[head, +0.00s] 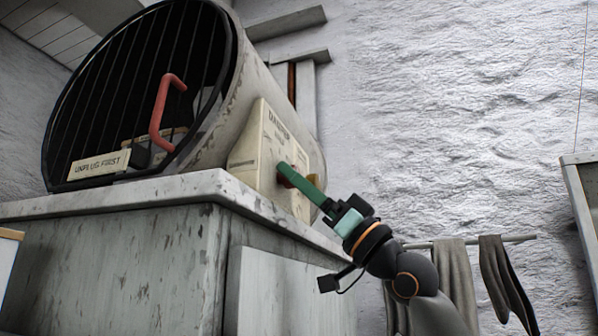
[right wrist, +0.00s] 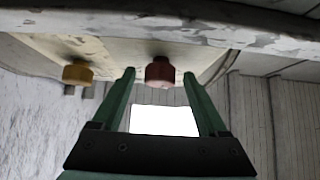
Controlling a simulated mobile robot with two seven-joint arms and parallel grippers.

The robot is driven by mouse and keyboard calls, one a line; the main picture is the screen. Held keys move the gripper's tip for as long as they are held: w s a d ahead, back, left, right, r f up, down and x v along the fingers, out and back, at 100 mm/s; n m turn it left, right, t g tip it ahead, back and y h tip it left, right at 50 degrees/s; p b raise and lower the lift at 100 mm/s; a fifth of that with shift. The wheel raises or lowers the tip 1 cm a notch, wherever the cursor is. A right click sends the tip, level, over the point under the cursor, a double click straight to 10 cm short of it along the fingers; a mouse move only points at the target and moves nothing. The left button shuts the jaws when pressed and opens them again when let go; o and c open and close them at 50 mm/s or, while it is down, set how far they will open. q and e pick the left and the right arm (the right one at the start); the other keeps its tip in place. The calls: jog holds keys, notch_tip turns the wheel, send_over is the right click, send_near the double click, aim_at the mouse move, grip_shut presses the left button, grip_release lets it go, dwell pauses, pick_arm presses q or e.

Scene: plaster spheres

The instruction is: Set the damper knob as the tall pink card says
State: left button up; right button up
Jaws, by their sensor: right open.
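The damper panel (head: 262,150) is a cream plate on the side of the drum, with "DAMPER" printed at its top. A dark red knob (right wrist: 161,71) stands on the panel; in the head view a little of it (head: 284,182) shows behind my fingers. My right gripper (head: 286,170) is open at the panel. In the right wrist view its green fingertips (right wrist: 159,73) lie on either side of the red knob, with gaps showing. How deep they reach around it I cannot tell. No tall pink card shows. My left gripper is not in view.
A yellow knob (right wrist: 77,73) sits left of the red one in the wrist view. The drum (head: 235,110) has a barred front, a red handle (head: 160,115) and an "UNPLUG FIRST" sign (head: 99,164). It rests on a stone-topped base (head: 130,192). Cloths (head: 456,275) hang at right.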

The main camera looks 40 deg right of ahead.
jog(key=shift+w+a+r, duration=0.1)
jog(key=shift+w+r, duration=0.05)
grip_shut()
dwell(0.6)
